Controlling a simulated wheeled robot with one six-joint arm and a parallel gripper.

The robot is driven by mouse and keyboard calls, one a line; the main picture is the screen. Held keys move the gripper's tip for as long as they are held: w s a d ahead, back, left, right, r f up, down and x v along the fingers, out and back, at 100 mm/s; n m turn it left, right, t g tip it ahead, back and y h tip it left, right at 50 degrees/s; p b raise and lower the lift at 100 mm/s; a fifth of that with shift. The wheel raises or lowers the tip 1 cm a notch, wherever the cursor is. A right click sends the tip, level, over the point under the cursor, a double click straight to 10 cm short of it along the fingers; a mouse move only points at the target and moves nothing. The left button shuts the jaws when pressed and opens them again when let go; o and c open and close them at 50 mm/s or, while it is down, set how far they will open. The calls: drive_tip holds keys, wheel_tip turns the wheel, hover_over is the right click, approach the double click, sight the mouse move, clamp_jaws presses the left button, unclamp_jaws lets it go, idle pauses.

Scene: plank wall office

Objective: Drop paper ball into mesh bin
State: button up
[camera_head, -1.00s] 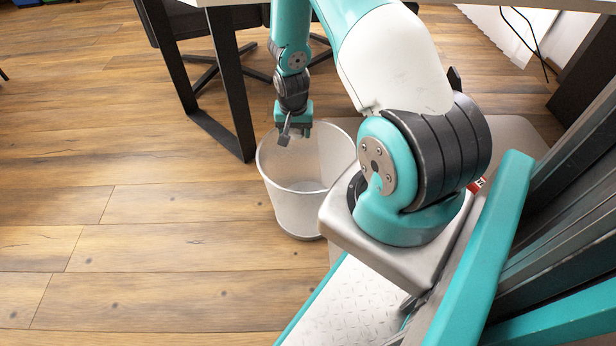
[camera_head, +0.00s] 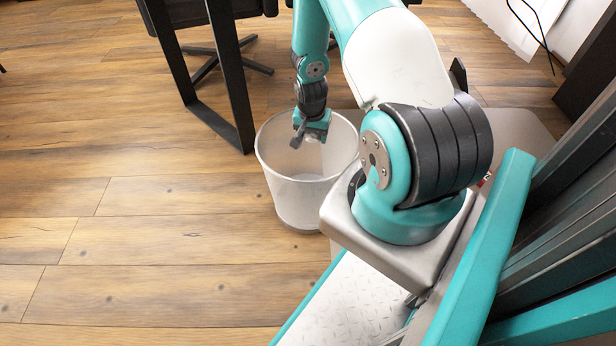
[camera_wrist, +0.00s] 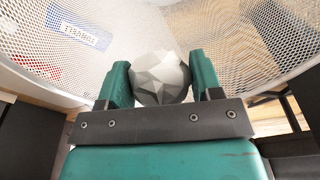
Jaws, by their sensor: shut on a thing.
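My gripper (camera_wrist: 160,88) is shut on the paper ball (camera_wrist: 160,76), a pale grey faceted lump between the two teal fingers in the wrist view. The mesh bin (camera_head: 280,172) is a light, tapered open-topped basket on the floor beside my base in the head view. There my gripper (camera_head: 306,138) points down over the bin's mouth. The ball is hard to make out in the head view. In the wrist view the bin's mesh wall (camera_wrist: 232,45) surrounds the ball on the far side, with a label (camera_wrist: 76,26) at upper left.
A black table leg frame (camera_head: 242,130) stands on the wood floor just left of the bin. A dark chair base (camera_head: 240,62) is behind it. Open floor (camera_head: 130,230) lies to the left. A cable (camera_head: 535,35) hangs at the upper right.

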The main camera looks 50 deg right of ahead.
drive_tip(key=o, duration=1)
drive_tip(key=shift+c, duration=0.2)
drive_tip(key=shift+r, duration=0.15)
wheel_tip(320, 180, up, 17)
drive_tip(key=s+a+p, duration=0.1)
drive_tip(key=a+p, duration=0.1)
drive_tip(key=p, duration=0.4)
drive_tip(key=shift+a, duration=0.2)
